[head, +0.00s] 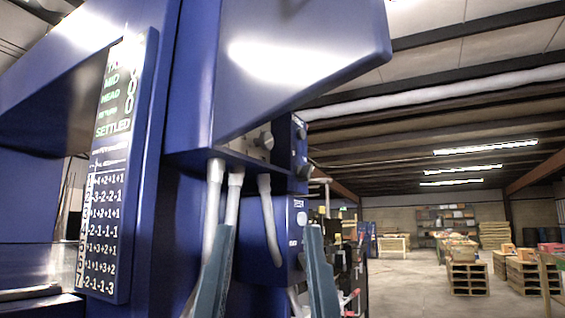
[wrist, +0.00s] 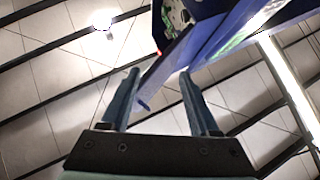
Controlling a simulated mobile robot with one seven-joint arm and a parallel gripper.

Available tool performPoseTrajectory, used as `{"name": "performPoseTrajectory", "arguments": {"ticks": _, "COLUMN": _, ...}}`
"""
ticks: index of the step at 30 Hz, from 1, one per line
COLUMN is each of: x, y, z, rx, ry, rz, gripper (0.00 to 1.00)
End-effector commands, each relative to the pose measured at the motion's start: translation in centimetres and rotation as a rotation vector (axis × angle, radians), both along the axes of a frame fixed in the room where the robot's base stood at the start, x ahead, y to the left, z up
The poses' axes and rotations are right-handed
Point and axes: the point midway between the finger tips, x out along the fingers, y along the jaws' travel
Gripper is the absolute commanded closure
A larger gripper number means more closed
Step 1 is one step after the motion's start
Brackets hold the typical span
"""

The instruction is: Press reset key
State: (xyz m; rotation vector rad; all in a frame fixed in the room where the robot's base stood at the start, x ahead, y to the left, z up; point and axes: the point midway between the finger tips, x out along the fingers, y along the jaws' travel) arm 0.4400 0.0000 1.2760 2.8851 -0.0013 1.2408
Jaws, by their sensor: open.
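My gripper (head: 268,232) is at the bottom centre of the head view, its two blue-grey fingers apart. It also shows in the wrist view (wrist: 159,73), with nothing between the fingers. A blue control box (head: 298,228) with a small white label and a round pale spot is behind and beside the right finger. Above it, a blue side plate (head: 299,150) carries dark knobs. I cannot tell which control is the reset key; no readable reset label shows. In the wrist view, a blue machine part (wrist: 205,40) is just beyond the fingertips.
The tall blue machine fills the left, with an upright display (head: 115,165) reading "SETTLED" over rows of numbers. Its overhanging hood (head: 290,65) is above my gripper. White hoses (head: 268,215) hang around the fingers. Open floor (head: 405,290) and pallet stacks (head: 467,278) are at the right.

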Motion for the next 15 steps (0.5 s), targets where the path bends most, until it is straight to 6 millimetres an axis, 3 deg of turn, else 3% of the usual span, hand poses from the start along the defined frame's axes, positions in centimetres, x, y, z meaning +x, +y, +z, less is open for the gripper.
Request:
{"name": "performPoseTrajectory", "arguments": {"ticks": 5, "x": 0.0, "y": 0.0, "z": 0.0, "rx": 0.0, "ry": 0.0, "rz": 0.0, "gripper": 0.38}}
{"name": "performPoseTrajectory", "arguments": {"ticks": 6, "x": 0.0, "y": 0.0, "z": 0.0, "rx": 0.0, "ry": 0.0, "rz": 0.0, "gripper": 0.42}}
{"name": "performPoseTrajectory", "arguments": {"ticks": 15, "x": 0.0, "y": 0.0, "z": 0.0, "rx": 0.0, "ry": 0.0, "rz": 0.0, "gripper": 0.96}}
